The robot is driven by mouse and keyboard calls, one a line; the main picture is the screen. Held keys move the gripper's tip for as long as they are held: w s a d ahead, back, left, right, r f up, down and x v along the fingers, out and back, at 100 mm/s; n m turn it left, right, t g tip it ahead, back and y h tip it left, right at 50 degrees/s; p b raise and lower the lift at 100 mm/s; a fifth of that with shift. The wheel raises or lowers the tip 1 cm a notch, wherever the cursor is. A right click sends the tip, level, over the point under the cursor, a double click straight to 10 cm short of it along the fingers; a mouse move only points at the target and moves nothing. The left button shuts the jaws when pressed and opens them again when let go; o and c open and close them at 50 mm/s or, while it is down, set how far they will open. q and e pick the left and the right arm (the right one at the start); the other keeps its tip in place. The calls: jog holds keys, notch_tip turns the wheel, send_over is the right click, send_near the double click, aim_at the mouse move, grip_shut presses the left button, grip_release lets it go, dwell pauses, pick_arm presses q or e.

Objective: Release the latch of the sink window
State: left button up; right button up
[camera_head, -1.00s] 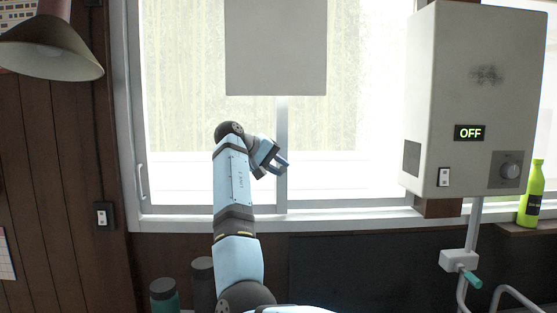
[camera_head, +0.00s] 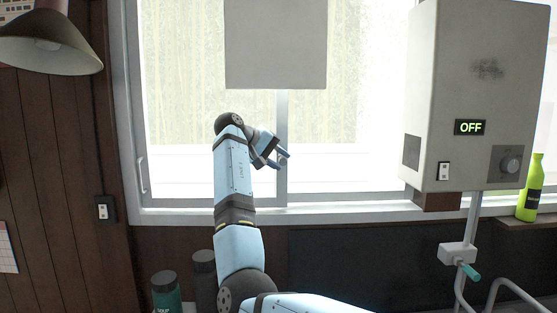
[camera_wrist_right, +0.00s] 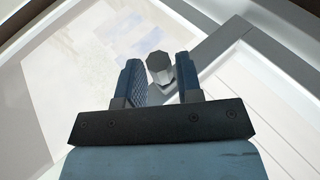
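The sink window (camera_head: 283,185) has a light grey frame with a vertical bar in the middle and a bright view behind it. The latch (camera_wrist_right: 159,68), a small grey faceted knob, is on this bar. In the right wrist view it stands between my right gripper's two blue fingertips. My right gripper (camera_head: 277,158) is at the middle bar in the head view. Its fingers (camera_wrist_right: 160,75) are open, with a gap to the knob on the left side and the right finger very close to it. Contact is unclear. My left gripper is not in view.
A grey square panel (camera_head: 276,45) hangs above my right gripper. A water heater (camera_head: 485,80) reading OFF is at the right, with a green bottle (camera_head: 531,190) beyond it. A lamp (camera_head: 45,45) is at upper left. Dark containers (camera_head: 165,290) stand below the sill (camera_head: 340,213).

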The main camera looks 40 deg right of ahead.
jog(key=b+v, duration=0.3)
jog(key=v, duration=1)
jog(key=shift+a+r, duration=0.2)
jog(key=shift+a, duration=0.15)
jog(key=shift+w, duration=0.1)
